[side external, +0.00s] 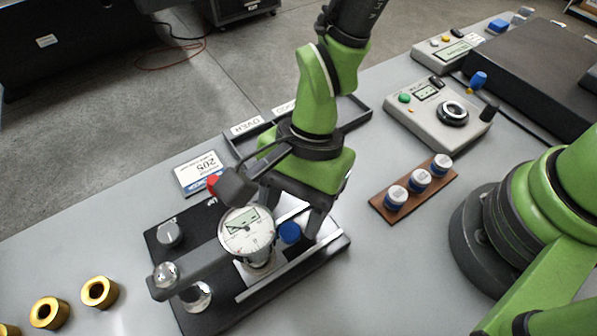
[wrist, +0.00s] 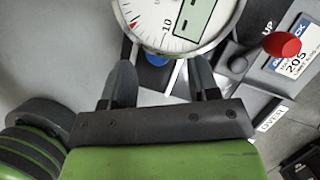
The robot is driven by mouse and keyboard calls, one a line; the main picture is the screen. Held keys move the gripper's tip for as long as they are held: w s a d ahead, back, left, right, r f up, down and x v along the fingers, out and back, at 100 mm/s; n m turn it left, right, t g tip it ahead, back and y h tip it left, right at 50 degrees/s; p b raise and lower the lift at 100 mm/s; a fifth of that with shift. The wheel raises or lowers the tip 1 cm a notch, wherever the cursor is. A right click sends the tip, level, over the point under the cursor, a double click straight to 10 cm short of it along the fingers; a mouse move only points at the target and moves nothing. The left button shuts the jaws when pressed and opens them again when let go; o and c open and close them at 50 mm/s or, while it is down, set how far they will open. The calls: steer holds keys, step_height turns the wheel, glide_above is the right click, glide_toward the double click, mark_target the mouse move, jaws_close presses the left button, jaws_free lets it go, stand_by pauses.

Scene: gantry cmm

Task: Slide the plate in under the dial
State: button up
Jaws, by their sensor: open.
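The dial (side external: 247,232) is a round white gauge on a grey arm over a black base (side external: 212,318). It also fills the top of the wrist view (wrist: 172,14). A blue knob (side external: 289,233) shows just right of the dial, and partly below it in the wrist view (wrist: 157,60). Bright metal (wrist: 181,82) shows between my fingers, probably the plate; its outline is mostly hidden by the dial and gripper. My gripper (side external: 290,213) is open, pointing down over the base, its fingers either side of the blue knob. I cannot tell whether they touch anything.
A metal rail (side external: 292,269) runs along the base's front. A red-tipped lever (wrist: 282,45) stands close beside the gripper.

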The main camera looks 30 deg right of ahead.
steer(key=v, duration=0.7)
steer(key=shift+r, duration=0.2)
steer(key=shift+w, duration=0.1)
steer(key=d+r+n+t, duration=0.4)
steer(key=d+r, duration=0.5)
steer(key=r, duration=0.3)
steer(key=s+d+r+n+t+h, duration=0.1)
steer(key=s+d+r+n+t, duration=0.1)
steer(key=d, duration=0.3)
steer(key=s+d+r+n+t+h, duration=0.1)
steer(key=s+d+r+n+t, duration=0.1)
steer(key=s+d, duration=0.3)
steer(key=shift+d+r+n+t, duration=0.3)
steer(key=shift+d+r+t, duration=0.3)
steer(key=shift+r, duration=0.25)
